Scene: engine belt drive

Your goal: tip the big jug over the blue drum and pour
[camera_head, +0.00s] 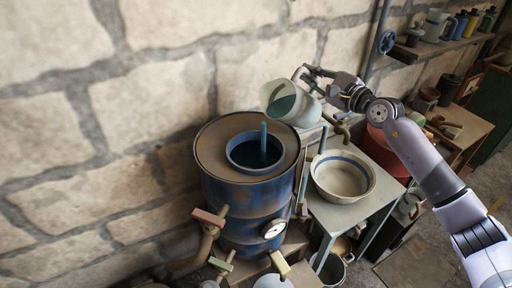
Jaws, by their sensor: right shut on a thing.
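The big jug (291,103) is pale, with dark teal liquid showing at its mouth. It is tilted with its mouth toward the lower left, above and to the right of the blue drum. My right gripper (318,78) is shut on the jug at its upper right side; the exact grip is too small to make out. The blue drum (240,205) stands upright with a rusty brown top and a round opening (254,150). A teal stick or stream stands upright in the opening; I cannot tell which. My left gripper is not in view.
A cream bowl with a blue band (342,178) sits on a grey table (352,222) right of the drum. Pipes with valves and a gauge (274,229) are at the drum's front. A wall shelf (440,46) holds containers. The stone wall is behind.

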